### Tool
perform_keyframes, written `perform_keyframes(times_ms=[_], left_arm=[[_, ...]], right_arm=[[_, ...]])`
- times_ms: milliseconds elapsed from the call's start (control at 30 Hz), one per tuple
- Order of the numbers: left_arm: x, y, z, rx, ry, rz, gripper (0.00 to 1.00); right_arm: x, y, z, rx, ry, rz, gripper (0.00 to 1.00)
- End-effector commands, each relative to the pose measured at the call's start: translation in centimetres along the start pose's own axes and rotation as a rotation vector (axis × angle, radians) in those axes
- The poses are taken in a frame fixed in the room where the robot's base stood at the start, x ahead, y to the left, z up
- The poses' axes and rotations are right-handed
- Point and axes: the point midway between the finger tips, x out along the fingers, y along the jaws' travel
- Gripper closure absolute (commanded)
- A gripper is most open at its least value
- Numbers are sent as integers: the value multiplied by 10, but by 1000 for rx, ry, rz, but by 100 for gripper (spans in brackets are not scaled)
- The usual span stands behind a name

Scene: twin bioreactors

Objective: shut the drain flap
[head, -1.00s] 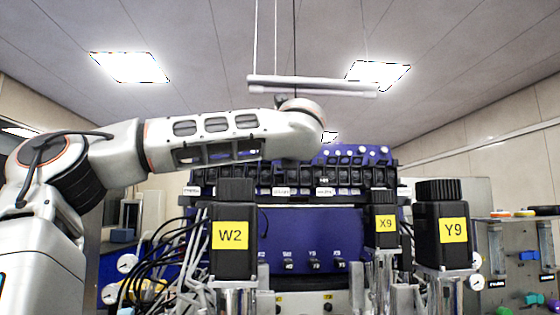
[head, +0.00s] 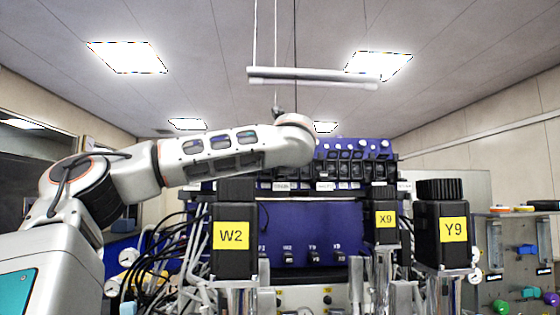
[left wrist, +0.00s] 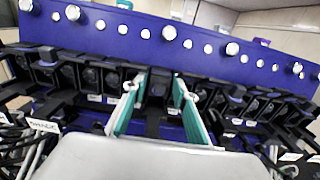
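I cannot single out the drain flap in either view. My left arm crosses the head view from the left, and its wrist end hides its gripper there. In the left wrist view my left gripper (left wrist: 157,92) has its two teal fingers apart, with nothing seen held between them. The fingers point at a row of black clamp-like units (left wrist: 262,105) below a blue panel (left wrist: 120,22) with silver knobs. One black unit (left wrist: 157,84) shows between the fingertips; contact cannot be told. My right gripper is not in view.
Black motor heads labelled W2 (head: 232,240), X9 (head: 385,218) and Y9 (head: 442,230) stand in front. A blue cabinet (head: 330,235) is behind them. Black cables (head: 165,255) hang at its left. A hanging lamp (head: 312,78) is overhead. A grey panel (head: 520,255) stands at right.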

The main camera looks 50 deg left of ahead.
Motion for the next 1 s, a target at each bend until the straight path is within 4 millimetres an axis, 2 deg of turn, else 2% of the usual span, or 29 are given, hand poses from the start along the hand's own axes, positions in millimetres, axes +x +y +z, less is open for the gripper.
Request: perform_keyframes(times_ms=[67, 100, 167, 667, 800, 1000], left_arm=[[0, 0, 0, 0, 0, 0, 75], [0, 0, 0, 0, 0, 0, 85], [0, 0, 0, 0, 0, 0, 100], [-1, -2, -2, 4, -94, -1, 100], [1, -1, -9, 3, -178, 0, 100], [3, -1, -9, 2, -260, 0, 100]], right_arm=[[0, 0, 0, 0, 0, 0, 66], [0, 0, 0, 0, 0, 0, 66], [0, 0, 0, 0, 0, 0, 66], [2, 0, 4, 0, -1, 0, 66], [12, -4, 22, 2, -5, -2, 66], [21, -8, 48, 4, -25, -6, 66]])
